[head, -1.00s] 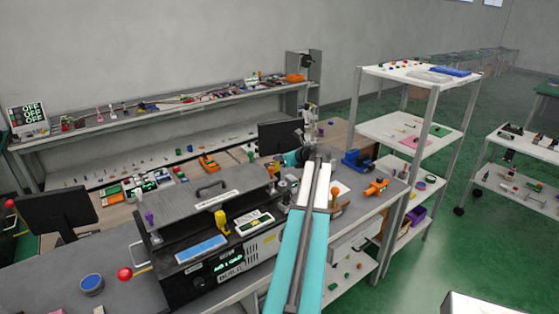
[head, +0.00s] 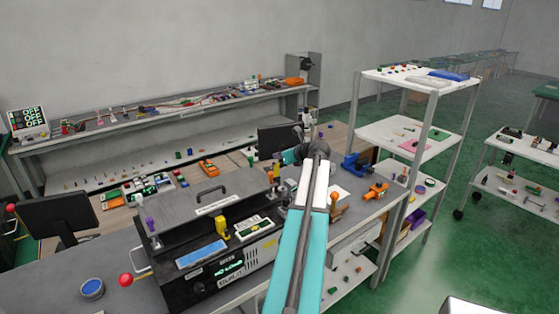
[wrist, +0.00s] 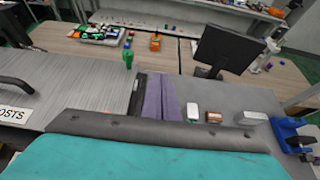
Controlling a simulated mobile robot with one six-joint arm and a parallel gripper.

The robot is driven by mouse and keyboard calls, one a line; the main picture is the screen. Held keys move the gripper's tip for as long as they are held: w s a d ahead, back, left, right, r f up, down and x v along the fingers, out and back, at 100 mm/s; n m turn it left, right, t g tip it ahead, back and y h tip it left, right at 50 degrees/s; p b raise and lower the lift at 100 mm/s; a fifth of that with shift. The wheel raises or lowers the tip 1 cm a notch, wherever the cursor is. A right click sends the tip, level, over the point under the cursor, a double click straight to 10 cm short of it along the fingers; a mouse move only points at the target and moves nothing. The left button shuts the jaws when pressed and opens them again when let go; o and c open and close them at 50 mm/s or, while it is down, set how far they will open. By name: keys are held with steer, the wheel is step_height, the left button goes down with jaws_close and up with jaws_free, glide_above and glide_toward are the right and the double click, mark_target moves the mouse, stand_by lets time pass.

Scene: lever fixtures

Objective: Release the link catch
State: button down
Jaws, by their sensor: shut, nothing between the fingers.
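I cannot tell for certain which part is the link catch. A dark boxed machine (head: 200,292) with a lit green display stands on the near bench in the head view. It has a grey lid with a handle (head: 212,190), a yellow upright part (head: 221,226) and a red-ball lever (head: 126,280) at its left. My gripper (head: 276,172) is small and partly hidden beyond my arm, near the right end of the lid. It looks shut and empty.
A blue clamp-like fixture (head: 356,164) and an orange one (head: 375,191) stand on the bench right of my arm. A black monitor (head: 278,138) is behind. A white shelf rack (head: 400,133) stands to the right.

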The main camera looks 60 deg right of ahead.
step_height(320, 180, up, 7)
steer(key=w+d, duration=0.1)
steer(key=w, duration=0.1)
steer(key=shift+r, duration=0.15)
steer(key=shift+d, duration=0.1)
stand_by(0.5)
